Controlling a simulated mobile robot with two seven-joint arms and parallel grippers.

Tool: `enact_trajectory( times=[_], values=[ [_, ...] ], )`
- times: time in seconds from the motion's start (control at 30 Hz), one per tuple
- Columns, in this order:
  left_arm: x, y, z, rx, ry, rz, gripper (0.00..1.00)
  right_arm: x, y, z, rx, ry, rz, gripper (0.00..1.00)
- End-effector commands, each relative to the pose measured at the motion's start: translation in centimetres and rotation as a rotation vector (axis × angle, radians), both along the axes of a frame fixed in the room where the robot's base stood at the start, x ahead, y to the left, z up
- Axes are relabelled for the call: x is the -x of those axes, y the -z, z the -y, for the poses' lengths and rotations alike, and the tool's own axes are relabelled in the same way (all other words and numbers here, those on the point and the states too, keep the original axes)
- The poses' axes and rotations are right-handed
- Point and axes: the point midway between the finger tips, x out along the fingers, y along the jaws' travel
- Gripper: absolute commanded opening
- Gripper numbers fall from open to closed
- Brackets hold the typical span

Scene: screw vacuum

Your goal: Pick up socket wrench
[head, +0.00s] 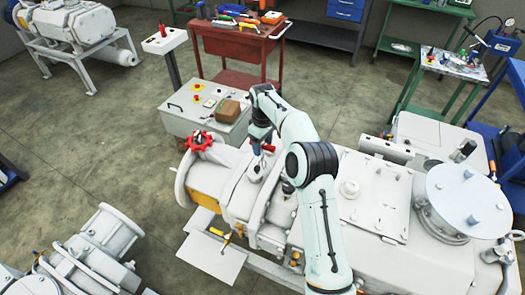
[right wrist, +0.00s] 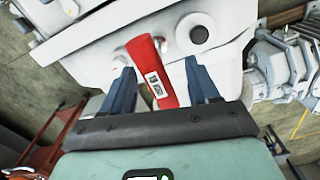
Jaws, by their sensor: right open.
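A red handle with a white label, which looks like the socket wrench (right wrist: 150,72), stands out from the pale machine in the right wrist view. A little of its red shows in the head view (head: 268,148), on top of the white vacuum machine (head: 376,190). My right gripper (right wrist: 160,70) is open, with its two blue fingers on either side of the red handle and gaps showing. In the head view the right gripper (head: 262,141) points down at the machine, partly hidden by its own arm. The wrench's lower end is hidden. My left gripper is not in view.
A red valve wheel (head: 199,141) sits on the machine left of my gripper. A grey control box (head: 208,108) with a brown block stands behind it. A red tool cart (head: 238,45) is farther back. Open floor (head: 90,140) lies to the left.

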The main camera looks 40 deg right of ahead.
Motion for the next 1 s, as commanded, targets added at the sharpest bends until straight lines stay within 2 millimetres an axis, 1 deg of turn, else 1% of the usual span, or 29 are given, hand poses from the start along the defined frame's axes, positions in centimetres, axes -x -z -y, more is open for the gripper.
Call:
enact_trajectory(
  times=[0.17,0.3,0.4,0.63,0.67,0.7,0.77,0.8,0.83,1.0],
  values=[
    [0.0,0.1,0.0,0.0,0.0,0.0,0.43,-0.3,1.6,0.1,-0.001,0.0,-0.001,0.6],
    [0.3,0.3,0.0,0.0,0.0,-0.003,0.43,-0.5,3.9,0.2,-0.001,0.001,-0.001,0.6],
    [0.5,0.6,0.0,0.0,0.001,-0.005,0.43,-0.5,5.0,0.2,0.0,0.001,0.0,0.6],
    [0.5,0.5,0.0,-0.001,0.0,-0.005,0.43,-0.6,5.0,0.2,0.0,0.001,0.002,0.6],
    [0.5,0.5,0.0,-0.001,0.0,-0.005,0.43,-0.6,5.0,0.2,0.0,0.001,0.003,0.5],
    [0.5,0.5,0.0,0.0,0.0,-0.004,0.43,-0.6,5.0,0.2,0.0,0.001,0.003,0.37],
    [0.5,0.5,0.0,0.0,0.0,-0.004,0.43,-0.6,4.9,0.2,0.0,0.001,0.003,0.18],
    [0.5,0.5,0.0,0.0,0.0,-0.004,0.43,-0.6,4.9,0.2,0.0,0.001,0.002,0.05],
    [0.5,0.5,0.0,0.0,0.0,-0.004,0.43,-0.6,4.9,0.2,0.0,0.001,0.002,0.0],
    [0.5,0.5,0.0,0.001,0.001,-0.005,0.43,-0.6,4.9,0.2,0.0,0.001,0.003,0.0]
  ],
)
